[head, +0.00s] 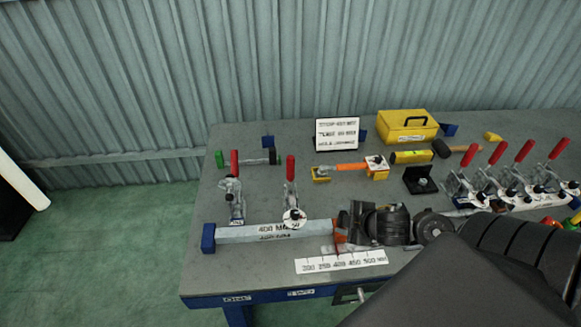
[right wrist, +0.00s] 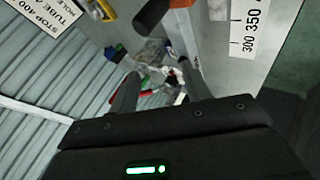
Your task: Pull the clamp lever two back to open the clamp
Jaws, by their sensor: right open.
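Two toggle clamps with upright red levers stand on the left half of the bench. The left clamp (head: 236,198) has its red lever (head: 234,163) up. The second clamp (head: 291,198) has a round white tag at its foot, and its red lever (head: 290,168) is also up. My right gripper (head: 345,228) is low over the bench, to the right of the second clamp and apart from its lever. In the right wrist view my right gripper (right wrist: 160,88) is open, with small clamp parts beyond its fingers. My left gripper is out of view.
A steel bar (head: 235,234) lies along the front left of the bench. A white scale strip (head: 340,262) is at the front edge. Several more red-lever clamps stand on the right. A yellow box (head: 407,126), a sign (head: 337,134) and tools are at the back.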

